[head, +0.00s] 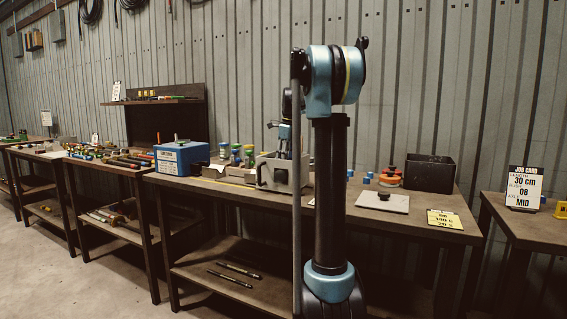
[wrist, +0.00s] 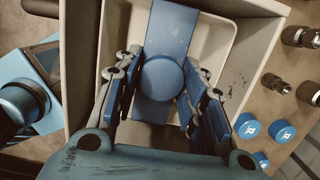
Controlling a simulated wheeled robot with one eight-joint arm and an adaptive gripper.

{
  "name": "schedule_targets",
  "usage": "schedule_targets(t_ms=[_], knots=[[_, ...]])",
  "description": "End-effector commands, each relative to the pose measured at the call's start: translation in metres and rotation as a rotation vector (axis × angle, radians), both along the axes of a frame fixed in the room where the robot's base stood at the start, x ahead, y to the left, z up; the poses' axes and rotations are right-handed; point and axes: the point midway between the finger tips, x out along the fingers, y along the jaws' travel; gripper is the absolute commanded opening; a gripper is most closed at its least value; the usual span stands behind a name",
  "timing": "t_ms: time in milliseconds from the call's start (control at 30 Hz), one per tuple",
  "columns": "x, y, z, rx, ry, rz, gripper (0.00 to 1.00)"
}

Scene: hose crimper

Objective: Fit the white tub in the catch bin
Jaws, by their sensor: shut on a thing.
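The white tub (wrist: 208,50) lies below my gripper in the wrist view, with a blue bar (wrist: 172,22) across it and a round blue knob (wrist: 162,80) on the bar. My gripper (wrist: 163,73) has its two blue-padded fingers shut on the knob from both sides. The tub is within the outline of the larger grey-beige catch bin (wrist: 257,65). I cannot tell whether the tub rests on the bin's floor. In the head view, my gripper (head: 284,143) points down over the grey catch bin (head: 266,179) on the bench; the tub is hard to make out there.
Blue caps (wrist: 283,131) and metal fittings (wrist: 275,83) lie right of the bin in the wrist view. In the head view, a blue box (head: 180,159) stands left of the bin; a dark open box (head: 430,171) and a pale plate (head: 383,201) are to its right.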

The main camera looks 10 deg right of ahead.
Motion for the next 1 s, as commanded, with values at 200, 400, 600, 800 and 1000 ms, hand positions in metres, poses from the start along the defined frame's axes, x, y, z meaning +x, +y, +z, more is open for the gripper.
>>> schedule_targets(t_ms=[200,400,600,800,1000], knots=[[0.0,0.0,-0.001,0.0,0.0,0.0,0.58],[0.0,-0.001,-0.001,0.0,0.0,-0.001,0.58],[0.0,-0.001,0.002,0.0,0.0,-0.001,0.58],[-0.002,-0.004,0.026,0.0,0.0,-0.001,0.58],[-0.006,-0.009,0.065,0.0,0.0,-0.001,0.58]])
